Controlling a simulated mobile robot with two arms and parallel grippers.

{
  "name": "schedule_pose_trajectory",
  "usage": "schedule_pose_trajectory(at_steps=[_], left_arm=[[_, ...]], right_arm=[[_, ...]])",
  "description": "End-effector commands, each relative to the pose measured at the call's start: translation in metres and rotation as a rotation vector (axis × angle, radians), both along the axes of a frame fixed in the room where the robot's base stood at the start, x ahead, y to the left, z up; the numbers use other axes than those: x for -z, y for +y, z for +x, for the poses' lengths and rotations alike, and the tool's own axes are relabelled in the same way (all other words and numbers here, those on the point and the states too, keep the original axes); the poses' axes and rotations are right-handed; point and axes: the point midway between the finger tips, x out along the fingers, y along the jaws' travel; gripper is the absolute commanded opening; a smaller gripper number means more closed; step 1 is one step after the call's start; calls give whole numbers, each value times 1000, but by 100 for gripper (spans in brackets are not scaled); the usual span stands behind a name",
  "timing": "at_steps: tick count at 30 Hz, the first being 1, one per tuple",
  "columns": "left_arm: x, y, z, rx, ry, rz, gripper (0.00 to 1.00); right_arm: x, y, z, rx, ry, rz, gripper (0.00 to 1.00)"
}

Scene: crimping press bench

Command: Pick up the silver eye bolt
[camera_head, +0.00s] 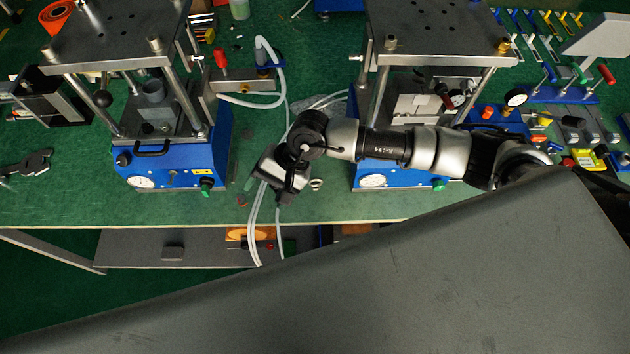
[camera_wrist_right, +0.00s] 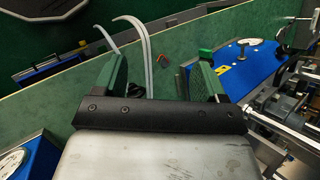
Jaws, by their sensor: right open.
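A small silver ring-shaped piece, which looks like the eye bolt (camera_head: 316,184), lies on the green bench between the two blue presses in the head view. I cannot make it out in the right wrist view. My right gripper (camera_head: 267,191) is open just left of it, above the bench near the front edge. In the right wrist view its two green-padded fingers (camera_wrist_right: 162,62) stand wide apart with nothing held between them. My left gripper is not in view.
Blue presses stand left (camera_head: 190,179) and right (camera_head: 367,181) of my right gripper. Pale hoses (camera_head: 263,215) hang over the bench edge beside it. A grey shelf (camera_head: 205,246) sits below. Small coloured tools lie at the far right.

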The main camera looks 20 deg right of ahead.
Motion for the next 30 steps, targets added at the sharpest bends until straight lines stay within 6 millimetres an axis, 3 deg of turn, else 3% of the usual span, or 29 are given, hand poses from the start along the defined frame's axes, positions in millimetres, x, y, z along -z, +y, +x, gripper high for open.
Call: schedule_pose_trajectory(at_steps=[1, 3, 6, 9, 13, 20, 26, 30], left_arm=[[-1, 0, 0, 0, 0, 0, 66], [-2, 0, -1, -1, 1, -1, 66], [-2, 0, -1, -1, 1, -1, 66], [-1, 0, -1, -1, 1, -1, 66], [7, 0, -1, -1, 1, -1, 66], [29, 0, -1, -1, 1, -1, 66], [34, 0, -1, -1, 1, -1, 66], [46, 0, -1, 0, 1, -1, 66]], right_arm=[[10, -30, 15, -84, -76, -156, 72], [21, -66, 29, -183, -142, -337, 72], [25, -103, 43, -274, -190, -514, 72], [27, -121, 50, -317, -206, -600, 72], [39, -126, 51, -329, -208, -623, 72], [76, -124, 51, -328, -206, -617, 72], [89, -123, 52, -326, -207, -616, 72], [109, -121, 55, -325, -206, -614, 72]])
